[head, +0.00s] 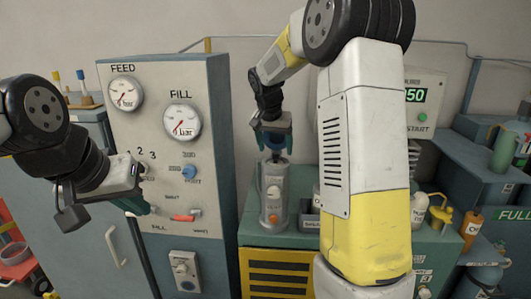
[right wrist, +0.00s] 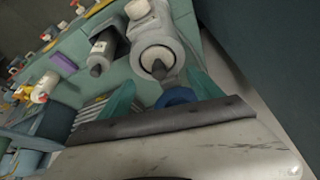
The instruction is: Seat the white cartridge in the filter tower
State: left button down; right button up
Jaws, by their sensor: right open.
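A grey cylindrical tower (head: 272,215), with a white knob and an orange mark, stands upright on the green bench; I take it as the filter tower. In the right wrist view its grey body (right wrist: 158,45) shows with a pale ring around a dark centre. My right gripper (head: 272,142) is directly above the tower, pointing down, with its teal fingers apart. A blue round part (right wrist: 178,97) shows between the fingers; I cannot tell whether it touches them. My left gripper (head: 140,195) is in front of the gauge panel; its jaw opening is unclear. I cannot clearly make out the white cartridge.
The gauge panel (head: 115,155) with FEED and FILL dials, a blue knob and a red-orange handle stands left of the tower. A grey bin (head: 310,222) is right of it, partly behind my right arm.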

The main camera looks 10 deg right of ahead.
jog(key=v, duration=1)
jog(key=s+a+f+n+t+y, duration=0.1)
jog(key=s+f+n+y, duration=0.1)
jog(key=s, duration=1.2)
jog(key=s+a+f+n+t+y, duration=0.1)
jog(key=s+n, duration=0.3)
jog(key=s, duration=1.1)
jog(key=shift+a+f+y, duration=0.2)
jog(key=shift+f+y, duration=0.5)
jog(key=shift+c, duration=0.4)
